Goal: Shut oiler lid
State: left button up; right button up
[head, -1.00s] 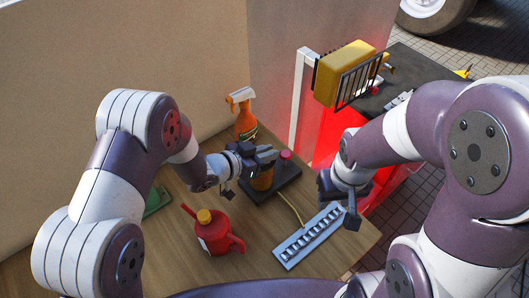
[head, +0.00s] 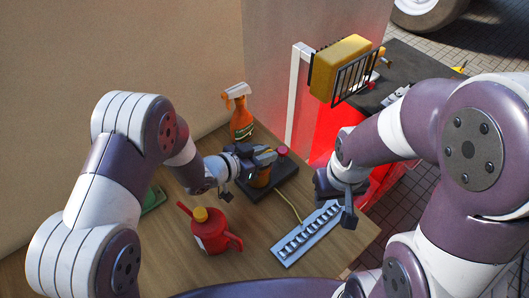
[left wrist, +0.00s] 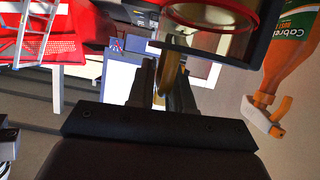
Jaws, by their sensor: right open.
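An amber container (head: 260,175) stands on a dark base (head: 277,188) on the table, beside a red round part (head: 282,151). I cannot tell which part is the oiler's lid. My left gripper (head: 262,156) is at the container's top in the head view. In the left wrist view, a yellowish curved strip (left wrist: 170,72) shows between its fingers, near a red ring (left wrist: 215,18). I cannot tell whether the fingers grip it. A red can (head: 210,238) with a yellow cap stands in front. My right gripper (head: 336,205) is open and empty above the table's right side.
An orange spray bottle (head: 239,115) stands behind, and shows in the left wrist view (left wrist: 288,70). A pale slotted rack (head: 303,238) lies at the table's front right, near a yellow cable (head: 290,206). A green item (head: 152,200) lies at left.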

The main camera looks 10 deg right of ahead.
pick_arm(q)
jog(key=shift+o, duration=0.9)
jog(key=shift+w, duration=0.1)
jog(key=shift+r, duration=0.3)
notch_tip(320, 180, up, 3)
jog(key=shift+r+b, duration=0.1)
jog(key=shift+b, duration=0.4)
jog(key=s+d+r+b, duration=0.2)
jog(key=s+d+r, duration=0.5)
jog(key=d, duration=0.2)
jog(key=shift+d+b, duration=0.15)
jog(key=shift+b, duration=0.25)
jog(key=shift+s, duration=0.15)
